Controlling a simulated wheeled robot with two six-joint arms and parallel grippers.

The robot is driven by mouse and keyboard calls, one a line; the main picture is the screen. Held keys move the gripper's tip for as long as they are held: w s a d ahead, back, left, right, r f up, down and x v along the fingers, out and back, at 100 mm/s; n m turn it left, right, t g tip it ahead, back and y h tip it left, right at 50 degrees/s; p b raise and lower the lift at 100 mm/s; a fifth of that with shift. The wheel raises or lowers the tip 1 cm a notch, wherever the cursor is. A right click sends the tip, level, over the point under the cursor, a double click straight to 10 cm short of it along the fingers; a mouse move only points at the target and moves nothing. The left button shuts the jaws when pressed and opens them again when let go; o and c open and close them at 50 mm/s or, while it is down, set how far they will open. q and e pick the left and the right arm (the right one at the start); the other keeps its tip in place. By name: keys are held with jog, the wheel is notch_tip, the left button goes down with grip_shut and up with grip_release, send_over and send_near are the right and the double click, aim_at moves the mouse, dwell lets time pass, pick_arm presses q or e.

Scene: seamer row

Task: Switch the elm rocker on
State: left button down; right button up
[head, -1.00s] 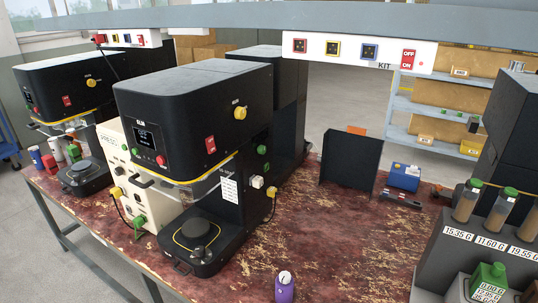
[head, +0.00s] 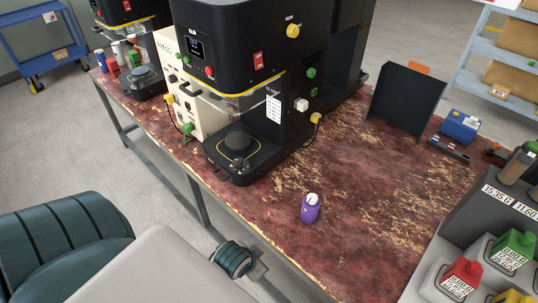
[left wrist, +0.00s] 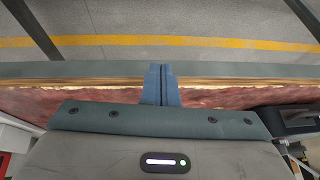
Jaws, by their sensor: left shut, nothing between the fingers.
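The near black seamer (head: 222,20) stands on the worn red bench. A red rocker (head: 258,61) is on its side face, below a yellow knob (head: 293,31). A second red rocker (head: 126,5) is on the farther black machine at the upper left. I cannot read which one is named elm, nor tell whether either is on. My left gripper (left wrist: 161,72) is shut and empty in the left wrist view, beside the bench edge and away from both rockers. My right gripper is not in view.
A purple bottle (head: 311,209) stands on the bench (head: 270,215) near its front edge. A dark upright panel (head: 408,97) and a blue box (head: 460,126) stand farther right. A grey rack (head: 480,205) holds several containers. The middle of the bench is mostly clear.

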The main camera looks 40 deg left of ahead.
pick_arm(q)
jog(key=w+d+r+m+t+h, duration=0.1)
jog(key=w+d+r+m+t, duration=0.1)
jog(key=w+r+t, duration=0.75)
jog(key=w+d+r+m+t+h, duration=0.1)
jog(key=w+d+r+m+t, duration=0.2)
jog(key=w+r, duration=1.15)
jog(key=w+a+r+n+g+y, duration=0.1)
jog(key=a+r+n+g+y, duration=0.4)
jog(key=n+y, duration=0.6)
jog(key=w+a+r+n+g+y, duration=0.1)
jog(key=a+r+n+g+y, duration=0.3)
jog(key=r+n+g+y, duration=0.3)
jog(key=shift+w+a+r+n+g+y, duration=0.4)
jog(key=shift+n+g+y, duration=0.75)
jog(key=shift+n+y, duration=2.5)
jog(key=shift+m+y, duration=0.95)
